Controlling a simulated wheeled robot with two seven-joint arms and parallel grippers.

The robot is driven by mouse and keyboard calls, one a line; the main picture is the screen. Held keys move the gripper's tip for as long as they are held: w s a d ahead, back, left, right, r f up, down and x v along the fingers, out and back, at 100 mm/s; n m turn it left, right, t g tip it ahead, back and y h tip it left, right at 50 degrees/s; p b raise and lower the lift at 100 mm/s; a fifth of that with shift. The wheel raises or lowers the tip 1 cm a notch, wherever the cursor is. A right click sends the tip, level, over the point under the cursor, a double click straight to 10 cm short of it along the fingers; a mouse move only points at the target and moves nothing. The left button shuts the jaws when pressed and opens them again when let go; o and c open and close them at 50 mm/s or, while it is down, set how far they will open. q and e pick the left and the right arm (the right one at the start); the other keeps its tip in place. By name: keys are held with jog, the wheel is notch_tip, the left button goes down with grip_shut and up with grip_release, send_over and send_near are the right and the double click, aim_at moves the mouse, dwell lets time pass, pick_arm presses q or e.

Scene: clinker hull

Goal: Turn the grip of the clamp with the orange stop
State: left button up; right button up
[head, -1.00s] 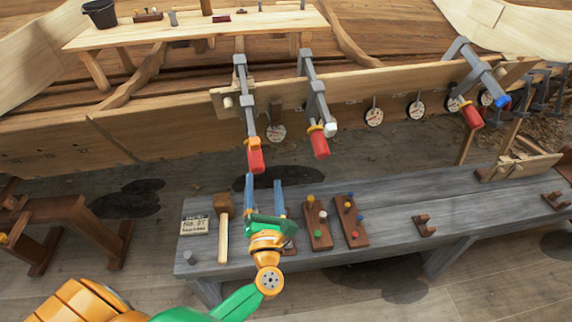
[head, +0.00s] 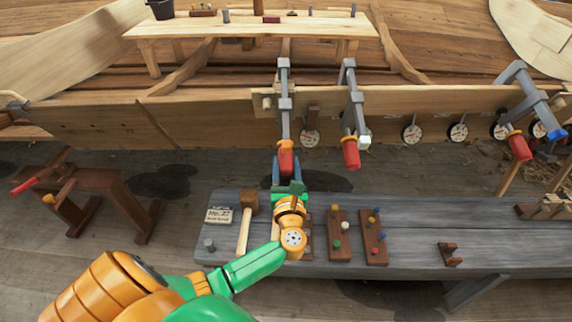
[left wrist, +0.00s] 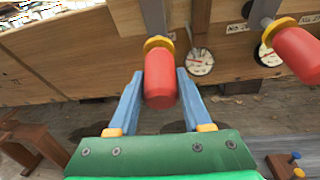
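The clamp with the orange stop (head: 293,144) hangs on the hull plank, left of the others in the head view. Its red grip (head: 286,160) points down toward me. The grip also shows in the left wrist view (left wrist: 160,82), below a yellow-orange collar (left wrist: 158,43). My left gripper (head: 289,170) has its blue fingers apart, one on each side of this grip. In the left wrist view the fingertips (left wrist: 160,76) flank the grip closely, and I see no clear squeeze on it. My right gripper is not in view.
A second clamp (head: 352,115) with a white stop hangs close to the right. Another with a blue stop (head: 519,85) is farther right. Below, a grey bench (head: 410,220) holds a mallet (head: 246,215), a number sign and peg boards (head: 339,235).

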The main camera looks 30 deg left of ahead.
pick_arm(q)
grip_shut()
jog(key=shift+f+m+g+y+b, duration=0.2)
jog(key=shift+m+g+y+b, duration=0.55)
jog(key=shift+m+y, duration=0.35)
jog(key=shift+m+g+y+b, duration=0.35)
jog(key=shift+m+y+b, duration=0.25)
jog(key=shift+m+b, duration=0.3)
jog(key=shift+m+y+b, duration=0.4)
jog(key=shift+m+y, duration=0.1)
jog(key=shift+r, duration=0.15)
